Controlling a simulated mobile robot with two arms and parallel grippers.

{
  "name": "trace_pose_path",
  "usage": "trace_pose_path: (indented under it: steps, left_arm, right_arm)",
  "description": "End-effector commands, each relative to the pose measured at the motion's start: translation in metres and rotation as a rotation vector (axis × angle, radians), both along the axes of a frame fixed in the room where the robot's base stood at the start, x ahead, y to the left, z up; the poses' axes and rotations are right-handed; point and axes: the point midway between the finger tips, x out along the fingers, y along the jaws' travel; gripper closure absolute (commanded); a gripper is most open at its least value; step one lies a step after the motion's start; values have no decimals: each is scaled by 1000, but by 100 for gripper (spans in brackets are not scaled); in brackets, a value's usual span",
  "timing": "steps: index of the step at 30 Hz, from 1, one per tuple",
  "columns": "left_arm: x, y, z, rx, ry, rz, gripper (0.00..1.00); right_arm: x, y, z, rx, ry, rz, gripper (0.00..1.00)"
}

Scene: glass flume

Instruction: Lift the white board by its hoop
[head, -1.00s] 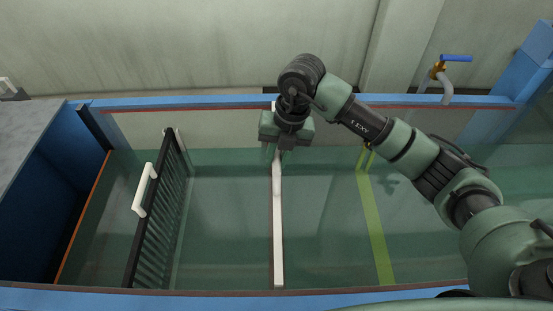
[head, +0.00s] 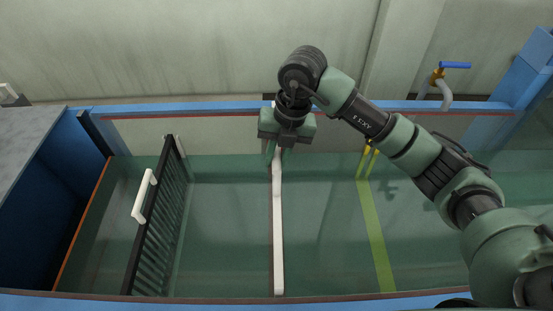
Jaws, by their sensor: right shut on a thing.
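The white board (head: 278,230) stands in the flume, seen nearly edge-on as a narrow upright strip across the middle of the channel. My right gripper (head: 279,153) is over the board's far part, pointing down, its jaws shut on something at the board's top. The hoop is hidden behind the gripper, so I cannot see the grip itself. The board still appears to sit between the flume's walls. My left gripper is out of view.
A black barred rack (head: 158,220) with a white handle (head: 144,196) stands to the left. A yellow-green strip (head: 375,235) with yellow fittings crosses the flume to the right. The blue rim (head: 200,107) runs along the back; a blue-handled tap (head: 455,65) is behind it.

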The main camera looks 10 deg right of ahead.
Motion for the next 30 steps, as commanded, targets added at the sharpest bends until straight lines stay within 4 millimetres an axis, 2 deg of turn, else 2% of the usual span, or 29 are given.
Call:
trace_pose_path:
  steps: [1,30]
  left_arm:
    - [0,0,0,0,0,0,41]
    - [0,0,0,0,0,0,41]
  right_arm:
    - [2,1,6,3,-8,0,100]
    - [1,1,55,4,-7,1,100]
